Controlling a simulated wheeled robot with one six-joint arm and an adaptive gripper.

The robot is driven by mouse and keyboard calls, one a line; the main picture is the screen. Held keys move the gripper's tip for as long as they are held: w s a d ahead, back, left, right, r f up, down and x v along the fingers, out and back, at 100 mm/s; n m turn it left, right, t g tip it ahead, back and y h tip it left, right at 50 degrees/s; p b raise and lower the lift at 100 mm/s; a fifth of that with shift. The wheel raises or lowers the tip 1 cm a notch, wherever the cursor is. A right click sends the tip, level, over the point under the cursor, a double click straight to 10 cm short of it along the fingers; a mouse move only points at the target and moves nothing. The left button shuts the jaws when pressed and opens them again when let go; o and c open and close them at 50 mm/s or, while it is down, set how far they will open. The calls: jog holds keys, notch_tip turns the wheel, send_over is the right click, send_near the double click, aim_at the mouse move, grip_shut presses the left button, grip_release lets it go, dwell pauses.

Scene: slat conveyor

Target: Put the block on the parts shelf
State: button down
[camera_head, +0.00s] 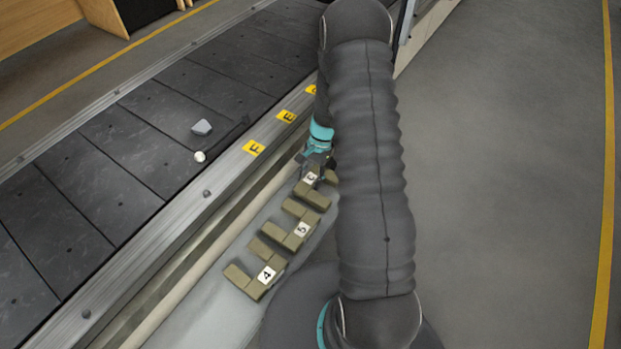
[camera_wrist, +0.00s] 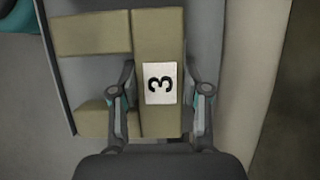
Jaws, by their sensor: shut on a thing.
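An olive U-shaped block with a white label reading 3 (camera_wrist: 159,125) fills the middle of the wrist view. My gripper (camera_wrist: 160,108) is shut on its long labelled bar, one finger on each side, the left finger in the gap between its two arms. In the head view my gripper (camera_head: 317,163) is low beside the conveyor, partly hidden by my arm. The block (camera_head: 303,189) shows just below it. A pale grey shelf strip (camera_head: 212,295) runs along the conveyor under the blocks. I cannot tell whether the held block touches it.
Similar olive blocks labelled 5 (camera_head: 291,237) and 4 (camera_head: 256,283) sit in a row on the strip, close by. A grey lump (camera_head: 202,127) and a small white ball (camera_head: 200,157) lie on the dark slat conveyor (camera_head: 110,145). Open floor (camera_head: 500,180) lies to the right.

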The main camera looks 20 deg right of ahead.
jog(key=shift+f, duration=0.1)
jog(key=c, duration=1)
grip_release()
jog(key=shift+f, duration=0.1)
jog(key=o, duration=0.4)
jog(key=shift+o, duration=0.2)
